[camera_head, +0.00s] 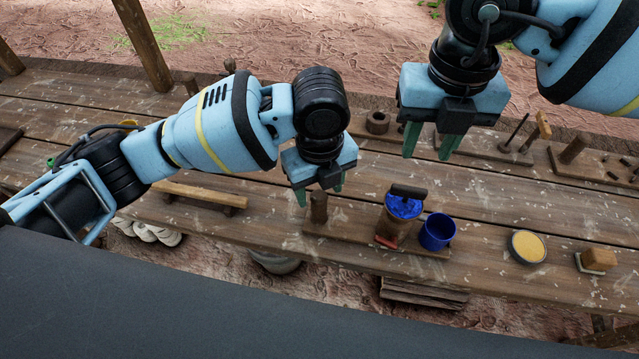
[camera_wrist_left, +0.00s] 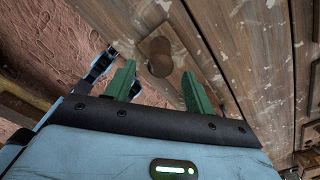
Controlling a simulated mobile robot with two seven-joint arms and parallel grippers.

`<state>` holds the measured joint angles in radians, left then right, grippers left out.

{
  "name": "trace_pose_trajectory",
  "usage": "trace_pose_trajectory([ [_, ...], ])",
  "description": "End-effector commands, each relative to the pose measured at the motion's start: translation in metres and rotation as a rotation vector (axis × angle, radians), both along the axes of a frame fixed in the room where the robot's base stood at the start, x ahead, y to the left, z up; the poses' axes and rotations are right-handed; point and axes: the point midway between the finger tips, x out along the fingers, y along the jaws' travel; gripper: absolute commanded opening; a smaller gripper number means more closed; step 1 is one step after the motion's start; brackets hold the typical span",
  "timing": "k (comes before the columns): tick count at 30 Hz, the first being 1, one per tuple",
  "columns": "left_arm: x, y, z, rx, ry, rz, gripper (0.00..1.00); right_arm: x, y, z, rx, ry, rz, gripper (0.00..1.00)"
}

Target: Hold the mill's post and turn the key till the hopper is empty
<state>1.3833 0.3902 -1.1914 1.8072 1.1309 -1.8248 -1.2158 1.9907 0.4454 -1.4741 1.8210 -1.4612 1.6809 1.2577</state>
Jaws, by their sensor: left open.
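The mill stands on a wooden base board (camera_head: 345,232) on the bench. Its short round wooden post (camera_head: 319,208) is upright at the board's left end. The hopper (camera_head: 402,209) holds blue material, with a dark bar-shaped key (camera_head: 409,191) across its top. A blue cup (camera_head: 437,232) stands just right of the hopper. My left gripper (camera_head: 319,194) is open, pointing down at the post. In the left wrist view the post (camera_wrist_left: 160,58) shows just beyond the gap between the green fingers (camera_wrist_left: 158,71). My right gripper (camera_head: 429,155) is open and empty, above and behind the hopper.
A round dish of yellow material (camera_head: 528,246) and a wooden block (camera_head: 597,260) sit to the right. A low wooden rail (camera_head: 200,195) lies left of the mill. Boards with pegs (camera_head: 573,149) stand at the back right. The bench's front edge is close to the mill.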

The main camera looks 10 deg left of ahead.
Motion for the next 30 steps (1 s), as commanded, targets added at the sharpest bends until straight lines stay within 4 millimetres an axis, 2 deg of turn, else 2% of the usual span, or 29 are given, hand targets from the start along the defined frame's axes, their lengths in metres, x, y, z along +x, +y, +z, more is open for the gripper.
trace_pose_trajectory([
  [16,0.000,0.000,-0.066,-0.001,0.001,0.002,0.54,0.000,0.000,0.000,0.000,0.000,0.000,0.36],
  [21,0.000,0.000,-0.075,-0.002,-0.001,0.001,0.54,0.000,0.000,0.000,0.000,0.000,0.000,0.36],
  [29,0.000,0.000,-0.076,-0.002,-0.001,0.001,0.54,0.000,0.000,0.000,0.000,0.000,0.000,0.36],
  [30,0.000,0.000,-0.076,-0.002,-0.001,0.001,0.51,0.000,0.000,0.000,0.000,0.000,0.000,0.36],
])
